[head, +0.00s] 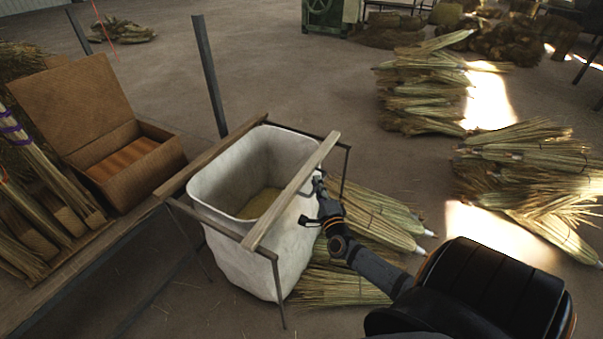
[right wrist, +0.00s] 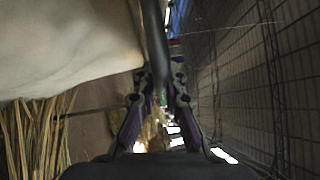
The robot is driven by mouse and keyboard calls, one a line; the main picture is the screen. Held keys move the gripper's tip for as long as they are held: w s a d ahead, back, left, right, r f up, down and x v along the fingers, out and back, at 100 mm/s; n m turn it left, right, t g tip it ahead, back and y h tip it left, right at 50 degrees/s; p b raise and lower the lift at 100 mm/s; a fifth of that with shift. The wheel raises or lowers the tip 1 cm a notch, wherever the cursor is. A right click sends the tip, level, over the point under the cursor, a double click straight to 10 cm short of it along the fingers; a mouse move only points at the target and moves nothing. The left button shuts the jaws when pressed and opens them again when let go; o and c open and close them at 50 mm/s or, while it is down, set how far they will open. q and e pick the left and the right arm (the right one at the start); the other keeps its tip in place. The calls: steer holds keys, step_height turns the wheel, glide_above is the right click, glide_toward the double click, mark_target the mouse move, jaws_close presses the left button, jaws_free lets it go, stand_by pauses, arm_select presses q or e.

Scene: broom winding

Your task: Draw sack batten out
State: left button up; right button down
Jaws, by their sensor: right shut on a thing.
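A white cloth sack (head: 220,180) with tan material inside hangs open in a thin metal frame (head: 276,285). One wooden batten (head: 222,152) lies along its left rim and another wooden batten (head: 290,195) along its right rim. My right gripper (head: 317,182) is at the outer side of the right batten, shut on it. In the right wrist view, the fingers (right wrist: 160,85) close around a dark, narrow bar, with the sack (right wrist: 60,45) beside it at upper left. The fingertips are partly hidden in the head view. My left gripper is not in view.
Broom straw bundles (head: 375,220) lie on the floor right behind the sack and under my right arm. More bundles (head: 425,90) are stacked at the right. A brown open box (head: 85,105) stands on a bench at left. A dark post (head: 209,75) rises behind the sack.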

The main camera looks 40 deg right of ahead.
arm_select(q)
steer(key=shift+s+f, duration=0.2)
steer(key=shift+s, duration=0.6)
arm_select(e)
steer(key=shift+s+d, duration=0.3)
steer(key=shift+s, duration=0.4)
steer(key=shift+s+d, duration=0.25)
steer(key=shift+s, duration=0.45)
steer(key=c, duration=1.4)
jaws_free()
steer(key=v, duration=1.2)
steer(key=shift+f, duration=0.15)
